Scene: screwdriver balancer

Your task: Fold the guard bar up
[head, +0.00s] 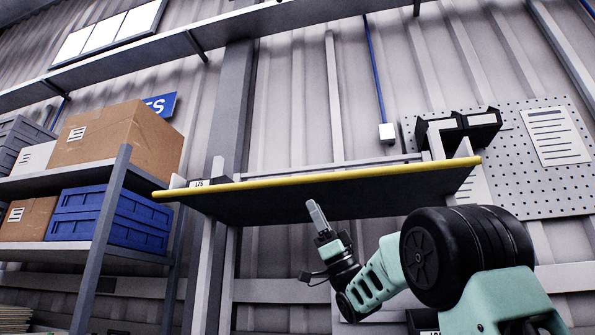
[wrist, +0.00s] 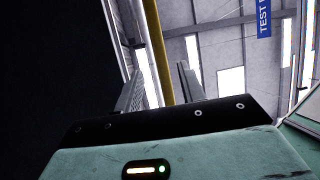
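A long yellow bar (head: 330,177) runs along the front edge of a dark raised shelf (head: 340,202). A thin grey rail (head: 330,167) runs behind it, just above the shelf; I cannot tell for sure which is the guard bar. My gripper (head: 315,208) points up below the yellow bar, near the middle of the shelf's front. In the wrist view, my gripper (wrist: 160,72) is open, its two fingers apart. The yellow bar (wrist: 157,45) shows in the gap between them, apparently beyond the tips. I see no contact. The shelf's underside appears to fill the dark left side there.
A rack with cardboard boxes (head: 118,135) and blue crates (head: 108,218) stands at the left. Black bins (head: 462,130) hang on a pegboard (head: 555,190) at the right. Another shelf (head: 260,40) runs high above. The space below the yellow bar's left half looks free.

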